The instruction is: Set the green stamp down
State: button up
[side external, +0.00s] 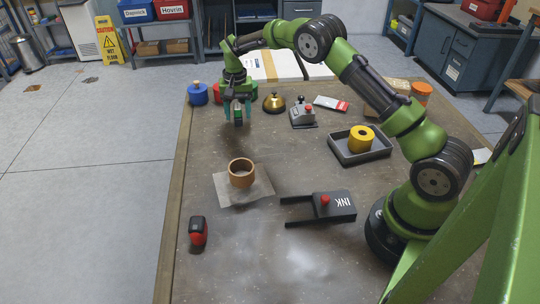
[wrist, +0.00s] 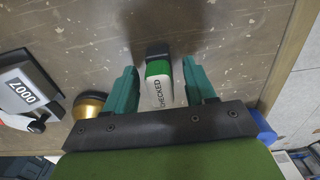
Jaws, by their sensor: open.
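The green stamp (wrist: 160,82), white with a green band, a dark end and the word CHECKED, is between the teal fingers of my gripper in the wrist view. My gripper (wrist: 161,70) is open, with a gap between the stamp and each finger.
A blue container (side external: 198,95), brass bell (side external: 274,103) and numbering device (side external: 303,115) stand close by. A red-and-black stamp (side external: 198,232), INK holder (side external: 335,206) and tray (side external: 374,157) with a yellow roll lie farther off.

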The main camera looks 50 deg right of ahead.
notch_tip(320, 180, up, 12)
jog(key=shift+f, duration=0.25)
notch_tip(320, 180, up, 7)
jog(key=t, duration=0.1)
send_over(238, 106)
jog(key=s+a, duration=0.2)
jog(key=s, duration=0.1)
jog(key=s+a+r+n+t+y, duration=0.15)
jog(key=s+a+r, duration=0.25)
jog(key=s+r, duration=0.4)
jog(key=s+a+f+n+t, duration=0.1)
jog(key=s+a+f+t, duration=0.1)
jog(key=s, duration=0.8)
jog(key=s+a+f+n+t, duration=0.1)
jog(key=s+a+n+t, duration=0.1)
jog(key=s, duration=0.9)
jog(key=shift+s+a+f+t, duration=0.15)
jog(key=shift+a+f+t, duration=0.25)
jog(key=shift+a, duration=0.3)
